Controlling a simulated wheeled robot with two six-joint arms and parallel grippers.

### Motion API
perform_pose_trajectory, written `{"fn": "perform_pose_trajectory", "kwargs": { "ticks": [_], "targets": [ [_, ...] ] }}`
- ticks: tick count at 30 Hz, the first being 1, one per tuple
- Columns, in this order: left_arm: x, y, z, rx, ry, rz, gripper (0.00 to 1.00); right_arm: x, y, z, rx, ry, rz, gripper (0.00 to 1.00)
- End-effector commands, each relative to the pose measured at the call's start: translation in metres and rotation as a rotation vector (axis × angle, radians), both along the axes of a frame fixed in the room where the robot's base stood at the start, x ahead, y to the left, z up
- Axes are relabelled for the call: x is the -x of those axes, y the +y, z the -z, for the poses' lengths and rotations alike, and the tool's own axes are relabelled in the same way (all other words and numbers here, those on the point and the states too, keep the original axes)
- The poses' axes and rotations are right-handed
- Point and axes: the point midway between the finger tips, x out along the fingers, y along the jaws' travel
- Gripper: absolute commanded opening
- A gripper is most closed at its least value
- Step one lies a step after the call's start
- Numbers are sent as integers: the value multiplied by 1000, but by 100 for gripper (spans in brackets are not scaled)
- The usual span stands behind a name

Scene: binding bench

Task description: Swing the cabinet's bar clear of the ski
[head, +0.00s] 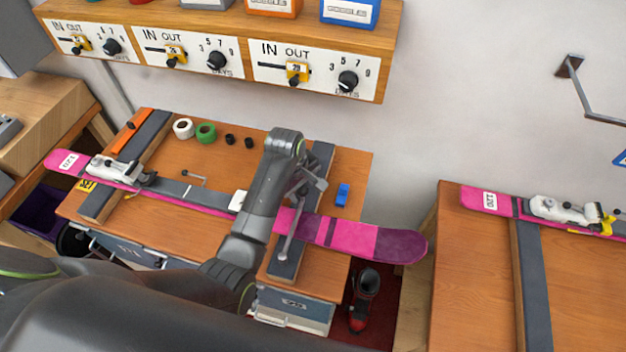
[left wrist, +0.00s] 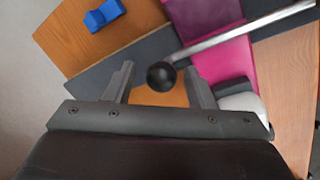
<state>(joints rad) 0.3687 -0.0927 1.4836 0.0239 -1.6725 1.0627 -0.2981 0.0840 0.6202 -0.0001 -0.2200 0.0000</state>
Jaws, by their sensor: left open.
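The pink ski (head: 340,234) lies across the cabinet's wooden top (head: 215,240). The bar (head: 289,238) is a thin grey metal rod that crosses over the ski near the right support strip. In the left wrist view the bar (left wrist: 245,30) runs over the pink ski (left wrist: 226,62) and ends in a black round knob (left wrist: 161,76). My left gripper (head: 309,186) is over the far side of the ski, at the bar's knob end. In the left wrist view its open fingers (left wrist: 159,72) stand either side of the knob, with gaps visible. My right gripper is out of view.
A blue block (head: 343,194) lies right of my gripper. White and green tape rolls (head: 205,132) sit at the back. A shelf with dials (head: 225,52) overhangs behind. A second bench with another ski (head: 486,200) stands right; a boot (head: 363,298) stands on the floor.

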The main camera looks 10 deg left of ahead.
Motion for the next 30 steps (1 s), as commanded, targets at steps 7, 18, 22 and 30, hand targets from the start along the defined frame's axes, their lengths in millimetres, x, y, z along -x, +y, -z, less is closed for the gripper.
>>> {"fn": "perform_pose_trajectory", "kwargs": {
  "ticks": [7, 18, 22, 30],
  "targets": [
    [8, 3, 13, -1, 1, -5, 50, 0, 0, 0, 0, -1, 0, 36],
    [8, 3, 13, 0, 0, -5, 29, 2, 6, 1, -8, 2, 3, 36],
    [8, 3, 13, 0, 0, -5, 12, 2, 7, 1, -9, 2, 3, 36],
    [7, 3, 13, -2, 0, -4, 0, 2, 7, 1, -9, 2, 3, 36]
  ]
}}
